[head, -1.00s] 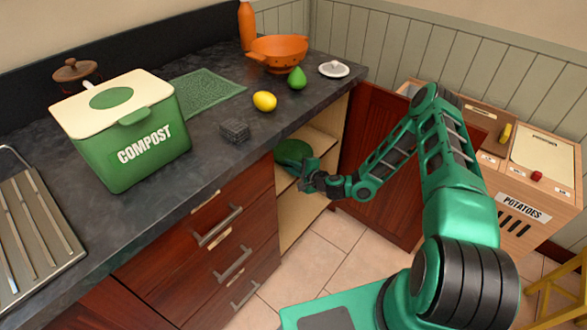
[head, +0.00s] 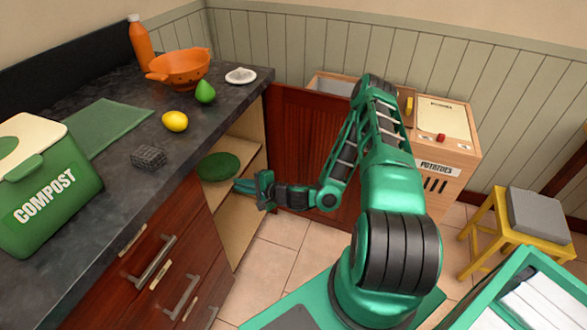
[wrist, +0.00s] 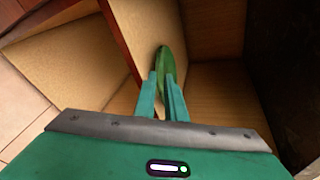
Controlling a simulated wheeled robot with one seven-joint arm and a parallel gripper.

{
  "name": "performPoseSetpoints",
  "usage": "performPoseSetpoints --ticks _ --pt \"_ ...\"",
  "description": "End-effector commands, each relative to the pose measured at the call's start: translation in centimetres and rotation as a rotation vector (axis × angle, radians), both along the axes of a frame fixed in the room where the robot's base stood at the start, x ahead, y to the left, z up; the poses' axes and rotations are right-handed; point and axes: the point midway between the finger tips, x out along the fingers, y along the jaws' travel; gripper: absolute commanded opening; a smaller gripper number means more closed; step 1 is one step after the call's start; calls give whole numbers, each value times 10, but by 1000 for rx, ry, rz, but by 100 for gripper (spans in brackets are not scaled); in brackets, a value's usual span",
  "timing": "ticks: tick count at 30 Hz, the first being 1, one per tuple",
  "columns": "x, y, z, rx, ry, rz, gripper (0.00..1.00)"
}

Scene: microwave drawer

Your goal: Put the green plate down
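The green plate (head: 218,166) lies flat on the upper shelf of the open cabinet (head: 249,148) below the counter. In the wrist view the plate (wrist: 164,58) shows nearly edge-on, just beyond and between the fingertips. My gripper (head: 236,185) is at the cabinet opening, at the plate's near right edge. Whether a fingertip still touches the rim cannot be told.
The open cabinet door (head: 300,140) stands behind my arm. Drawers with handles (head: 152,262) are left of the opening. The counter holds a compost bin (head: 45,195), a lemon (head: 175,121), a pear (head: 205,91) and an orange colander (head: 180,66). A stool (head: 525,225) stands at right.

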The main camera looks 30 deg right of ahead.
Motion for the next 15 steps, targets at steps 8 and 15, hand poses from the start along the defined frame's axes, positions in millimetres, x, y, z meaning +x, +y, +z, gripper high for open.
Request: performPoseSetpoints --ticks 8,15 --pt "-3 10 17 -80 -28 118 10" --pt "-26 24 47 -290 -49 410 10"
